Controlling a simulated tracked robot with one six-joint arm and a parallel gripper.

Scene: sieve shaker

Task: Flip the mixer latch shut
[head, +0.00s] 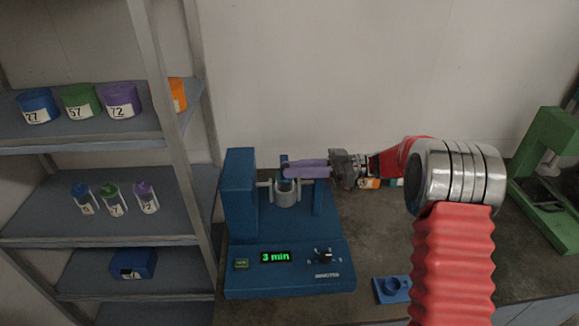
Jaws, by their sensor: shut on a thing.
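The blue mixer (240,200) stands on the bench, its display (276,257) reading "3 min". A grey cup-like holder (286,197) hangs between its two uprights on side pins. My gripper (287,170) reaches in from the right with long purple fingers, level and just above the holder. The fingers are close together at the mixer latch, above the holder. The latch is mostly hidden by the fingers, so its exact position cannot be told.
A shelf (100,210) at left holds numbered tubs and small bottles. A small blue block (392,290) lies on the bench right of the mixer. A green machine (552,170) stands far right. Small items lie behind my arm. The bench between is mostly clear.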

